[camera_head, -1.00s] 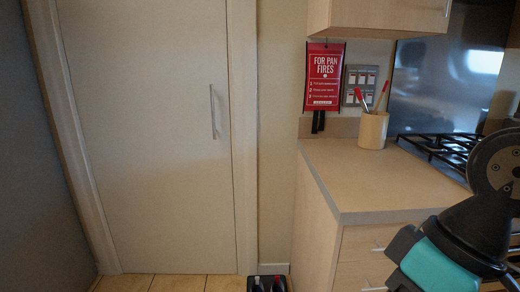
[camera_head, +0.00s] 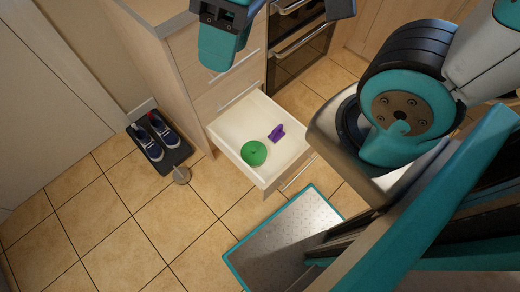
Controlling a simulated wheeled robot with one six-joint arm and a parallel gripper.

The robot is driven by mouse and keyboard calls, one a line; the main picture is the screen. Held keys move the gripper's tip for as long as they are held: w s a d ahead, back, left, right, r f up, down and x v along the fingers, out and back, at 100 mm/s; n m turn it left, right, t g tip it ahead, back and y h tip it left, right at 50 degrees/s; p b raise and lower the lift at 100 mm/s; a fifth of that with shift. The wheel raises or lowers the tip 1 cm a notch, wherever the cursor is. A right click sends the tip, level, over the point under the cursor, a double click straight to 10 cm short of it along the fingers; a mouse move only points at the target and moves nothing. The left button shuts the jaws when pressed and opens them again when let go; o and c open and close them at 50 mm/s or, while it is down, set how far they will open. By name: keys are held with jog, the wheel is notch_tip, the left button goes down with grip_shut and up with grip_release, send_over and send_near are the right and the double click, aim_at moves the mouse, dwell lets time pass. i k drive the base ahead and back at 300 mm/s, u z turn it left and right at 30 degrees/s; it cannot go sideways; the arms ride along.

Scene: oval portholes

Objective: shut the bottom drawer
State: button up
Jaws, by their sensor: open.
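The bottom drawer (camera_head: 232,148) is pulled well out of the pale wood cabinet (camera_head: 182,85), and its white inside shows from above. A round green item (camera_head: 254,153) and a small purple item (camera_head: 277,132) lie in it. A bar handle (camera_head: 298,174) is on its front. The drawers above it are shut. My gripper (camera_head: 228,30) is partly in view at the top edge, teal and dark. It is open, holds nothing that I can see, and appears above the cabinet front, apart from the bottom drawer. Part of it is cut off by the frame.
Dark shoes (camera_head: 152,136) stand on a black tray left of the cabinet. A small round post (camera_head: 181,175) stands on the floor nearby. An oven (camera_head: 298,40) is right of the drawers. Tiled floor (camera_head: 150,230) is clear at lower left. My base is close to the drawer front.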

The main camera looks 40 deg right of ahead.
aim_at(260, 137)
jog(key=z, duration=0.45)
jog(key=k, duration=1.3)
jog(key=u, duration=0.55)
